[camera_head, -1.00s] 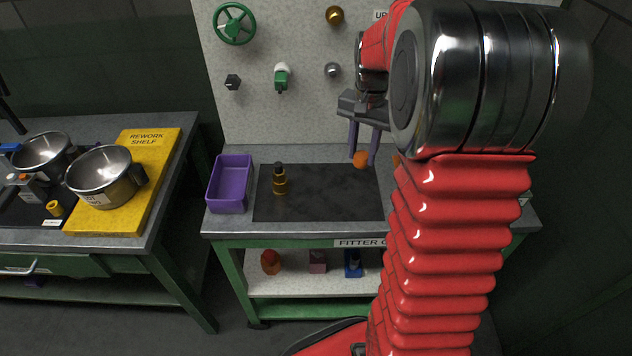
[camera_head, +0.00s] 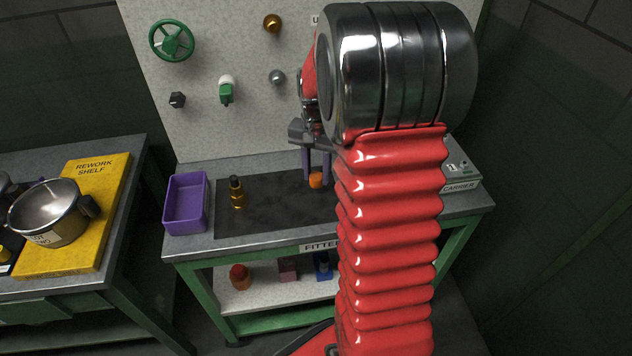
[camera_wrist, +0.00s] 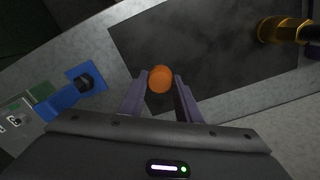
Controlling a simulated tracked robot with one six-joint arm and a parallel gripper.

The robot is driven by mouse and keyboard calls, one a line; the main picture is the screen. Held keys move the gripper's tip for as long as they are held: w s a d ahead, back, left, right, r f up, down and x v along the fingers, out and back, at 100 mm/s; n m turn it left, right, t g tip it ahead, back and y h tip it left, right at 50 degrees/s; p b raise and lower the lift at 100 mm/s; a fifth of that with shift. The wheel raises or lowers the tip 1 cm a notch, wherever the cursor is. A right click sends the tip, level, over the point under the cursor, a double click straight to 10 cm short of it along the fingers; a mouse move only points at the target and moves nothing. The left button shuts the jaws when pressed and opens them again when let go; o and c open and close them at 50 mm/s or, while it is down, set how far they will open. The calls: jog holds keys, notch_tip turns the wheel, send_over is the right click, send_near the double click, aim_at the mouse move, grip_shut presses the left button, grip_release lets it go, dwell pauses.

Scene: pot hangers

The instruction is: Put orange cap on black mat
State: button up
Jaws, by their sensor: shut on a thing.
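The orange cap (camera_head: 316,181) is held between the purple fingertips of my gripper (camera_head: 318,172), over or at the right part of the black mat (camera_head: 275,215). In the wrist view, the orange cap (camera_wrist: 160,79) sits between the fingertips (camera_wrist: 161,82), with the dark mat (camera_wrist: 190,50) behind it and its edge close by. My gripper is shut on the cap. I cannot tell whether the cap touches the mat. My red arm hides the mat's right end in the head view.
A gold bottle with a black top (camera_head: 237,192) stands on the mat's left part. A purple tray (camera_head: 187,203) is left of the mat. A box marked carrier (camera_head: 460,178) is at the right. A blue item (camera_wrist: 86,80) shows left of the mat in the wrist view.

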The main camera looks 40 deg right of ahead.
aim_at(317, 175)
jog(key=shift+f, duration=1.85)
jog(key=o, duration=1.2)
jog(key=shift+c, duration=0.2)
notch_tip(317, 175, up, 12)
jog(key=shift+f, duration=0.1)
